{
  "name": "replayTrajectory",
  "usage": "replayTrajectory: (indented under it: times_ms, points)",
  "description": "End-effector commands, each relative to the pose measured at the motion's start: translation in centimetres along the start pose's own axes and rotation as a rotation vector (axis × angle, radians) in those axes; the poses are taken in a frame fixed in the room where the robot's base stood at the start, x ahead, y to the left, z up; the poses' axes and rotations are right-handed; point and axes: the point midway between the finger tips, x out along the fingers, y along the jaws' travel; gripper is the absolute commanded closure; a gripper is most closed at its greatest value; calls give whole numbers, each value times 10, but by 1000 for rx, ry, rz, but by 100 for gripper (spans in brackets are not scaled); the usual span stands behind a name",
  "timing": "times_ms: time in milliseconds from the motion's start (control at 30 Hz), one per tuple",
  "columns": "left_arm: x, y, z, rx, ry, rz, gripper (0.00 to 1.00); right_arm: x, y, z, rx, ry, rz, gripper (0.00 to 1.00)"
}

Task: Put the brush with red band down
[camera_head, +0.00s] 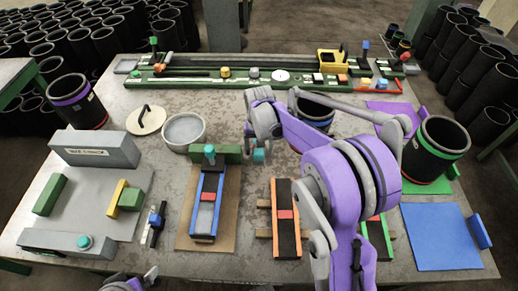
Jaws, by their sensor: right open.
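No brush with a red band can be made out for certain. A black-and-orange strip (286,240) with a red patch lies at the front middle. A second strip with a red patch (376,229) is partly hidden behind my purple right arm. A small dark tool with a blue part (155,223) lies left of the brown board. My right gripper (257,141) is open over the middle of the table, left of the arm's large joint. I see nothing held in it. A small purple-and-grey part of my left arm shows at the bottom edge; its jaws are not clear.
A blue-framed fixture (207,215) stands on the brown board. A grey bowl (184,131), a round lid (146,121) and dark sleeves (73,102) (435,150) stand around it. A long green rail (210,82) spans the back. A blue mat (440,240) lies bare at right.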

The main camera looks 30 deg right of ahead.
Motion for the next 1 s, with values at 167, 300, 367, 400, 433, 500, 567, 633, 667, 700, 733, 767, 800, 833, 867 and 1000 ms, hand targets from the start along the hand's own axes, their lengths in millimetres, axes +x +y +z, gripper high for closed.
replayTrajectory:
  times_ms: [167, 300, 367, 400, 433, 500, 567, 633, 667, 700, 733, 767, 800, 833, 867, 1000]
  points:
    - [-3, 0, -2, 0, 2, 0, 0, -21, 0, 0, 0, 0, 0, 21]
    - [-5, 0, -4, 0, 3, 0, 0, -52, 0, 0, 0, 0, 0, 21]
    - [-6, 0, -5, 0, 3, 0, 0, -65, 0, 0, 0, 0, 0, 21]
    - [-7, 0, -5, 0, 4, 0, 0, -74, 0, 0, 0, 0, 0, 21]
    - [-7, 0, -6, 0, 4, 0, 0, -80, 0, 0, 0, 0, 0, 21]
    - [-8, 0, -6, 0, 4, 0, 0, -93, 0, 0, 0, 0, 0, 21]
    - [-9, 0, -7, 0, 5, 0, 0, -103, 0, 0, 0, 0, 0, 21]
    - [-9, 0, -7, 0, 5, 0, 0, -111, 0, 0, 0, 0, 0, 21]
    - [-9, 0, -7, 0, 5, 0, 0, -114, 0, 0, 0, 0, 0, 21]
    - [-10, 0, -8, 0, 5, 0, 0, -117, 0, 0, 0, 0, 0, 21]
    - [-10, 0, -8, 0, 5, 0, 0, -119, 0, 0, -1, 0, 0, 21]
    - [-10, 0, -8, 0, 5, 0, 0, -121, 0, 1, -3, 2, -1, 21]
    - [-10, 0, -8, 0, 5, 0, 0, -123, 0, 4, -8, 6, -2, 21]
    - [-10, 0, -8, 0, 5, 0, 0, -124, -1, 8, -15, 11, -4, 21]
    - [-10, 0, -8, 0, 5, 0, 0, -126, -1, 12, -24, 17, -6, 21]
    - [-10, 0, -8, 0, 5, 0, 0, -129, -2, 50, -104, 79, -27, 21]
